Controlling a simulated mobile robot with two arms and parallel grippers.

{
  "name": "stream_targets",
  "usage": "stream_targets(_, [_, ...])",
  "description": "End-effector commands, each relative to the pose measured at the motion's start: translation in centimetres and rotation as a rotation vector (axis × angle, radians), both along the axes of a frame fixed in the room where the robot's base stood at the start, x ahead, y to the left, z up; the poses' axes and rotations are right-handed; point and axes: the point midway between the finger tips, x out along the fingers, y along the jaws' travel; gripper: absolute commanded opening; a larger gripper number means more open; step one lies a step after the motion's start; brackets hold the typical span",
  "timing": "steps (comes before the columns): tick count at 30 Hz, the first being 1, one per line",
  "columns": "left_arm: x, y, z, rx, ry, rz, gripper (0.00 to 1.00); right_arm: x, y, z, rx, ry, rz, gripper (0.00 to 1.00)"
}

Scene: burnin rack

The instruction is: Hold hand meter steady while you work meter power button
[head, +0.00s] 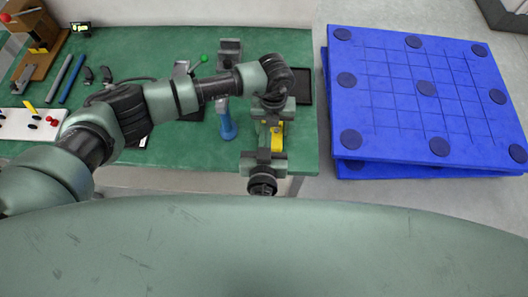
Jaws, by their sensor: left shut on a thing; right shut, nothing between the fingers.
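The hand meter (276,142) shows as a small yellow body near the table's front right edge. My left gripper (271,122) reaches over the table from the left and is shut on the meter from its far side. My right gripper (264,152) is on the meter's near side at the front edge of the table. It is shut and empty, with its tips close to the meter; I cannot tell whether they touch. The meter's face and power button are hidden or too small to make out.
The green table (180,165) also carries a blue-handled thing (227,125), a grey block (230,50), a dark tray (304,85) and a white panel (28,124) with red and black parts. A blue pallet (400,130) stands on the floor at right.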

Motion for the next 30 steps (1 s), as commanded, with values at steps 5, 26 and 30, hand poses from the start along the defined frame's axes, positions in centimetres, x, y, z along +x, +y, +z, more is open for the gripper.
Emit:
stream_targets(5, [0.1,0.0,-0.2,-0.001,-0.005,0.001,0.09,-4.3,0.0,0.8,-0.001,0.003,0.001,0.00])
stream_targets(26, [0.1,0.1,-0.3,0.000,-0.005,0.002,0.74,-8.0,0.0,2.0,0.001,-0.003,0.000,0.00])
stream_targets(30, [0.1,0.1,-0.2,0.000,-0.004,0.002,0.83,-8.0,0.0,2.1,0.001,-0.003,0.000,0.00])
